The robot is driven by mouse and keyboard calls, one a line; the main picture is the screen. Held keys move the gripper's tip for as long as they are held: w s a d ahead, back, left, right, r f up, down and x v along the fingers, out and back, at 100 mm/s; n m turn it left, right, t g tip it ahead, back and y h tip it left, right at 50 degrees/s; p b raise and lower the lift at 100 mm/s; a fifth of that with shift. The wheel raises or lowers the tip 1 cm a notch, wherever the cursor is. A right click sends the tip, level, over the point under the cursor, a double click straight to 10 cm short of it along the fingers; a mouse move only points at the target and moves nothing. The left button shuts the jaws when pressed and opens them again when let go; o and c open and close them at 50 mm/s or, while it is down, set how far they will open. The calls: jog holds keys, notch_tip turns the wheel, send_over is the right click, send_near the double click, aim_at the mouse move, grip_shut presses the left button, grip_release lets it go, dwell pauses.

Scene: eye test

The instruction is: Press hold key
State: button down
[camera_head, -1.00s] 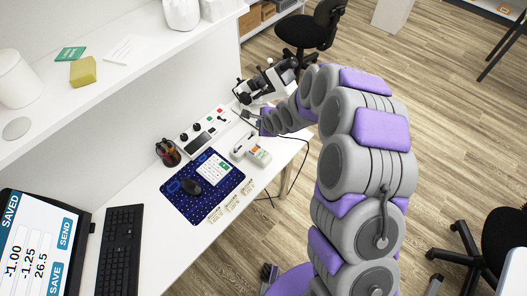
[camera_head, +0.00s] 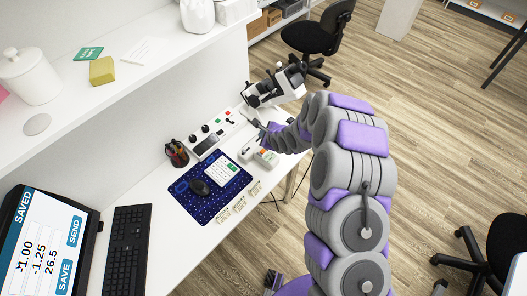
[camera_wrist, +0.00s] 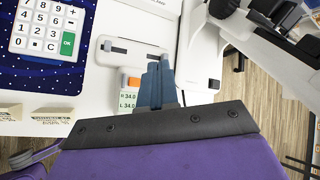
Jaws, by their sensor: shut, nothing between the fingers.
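No key labelled hold can be read. A small white device (camera_wrist: 124,90) in the wrist view has an orange key (camera_wrist: 131,82) and a display reading 34.0 on two lines, H and L; my fingers partly cover it. In the head view this device (camera_head: 267,158) lies near the desk's front edge. My gripper (camera_wrist: 160,60) is shut and empty, its blue-grey fingertips over the device's right part and the white slotted unit (camera_wrist: 115,52). I cannot tell whether they touch. In the head view my gripper (camera_head: 256,124) is near a control panel (camera_head: 208,143) with red and green buttons.
A white and black microscope-like instrument (camera_head: 276,86) stands just behind my gripper. A starry blue mat (camera_head: 205,207) holds a mouse (camera_head: 200,187) and a keypad (camera_head: 220,170).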

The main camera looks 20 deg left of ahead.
jog(key=b, duration=0.4)
send_over(263, 153)
jog(key=f, duration=0.6)
jog(key=shift+d, duration=0.25)
jog(key=shift+f+p, duration=0.3)
jog(key=shift+f, duration=0.85)
jog(key=shift+a+f, duration=0.2)
jog(key=shift+a, duration=0.15)
jog(key=shift+d+r, duration=0.1)
jog(key=shift+d, duration=0.2)
jog(key=shift+a, duration=0.2)
jog(key=shift+d, duration=0.1)
jog(key=shift+f, duration=0.2)
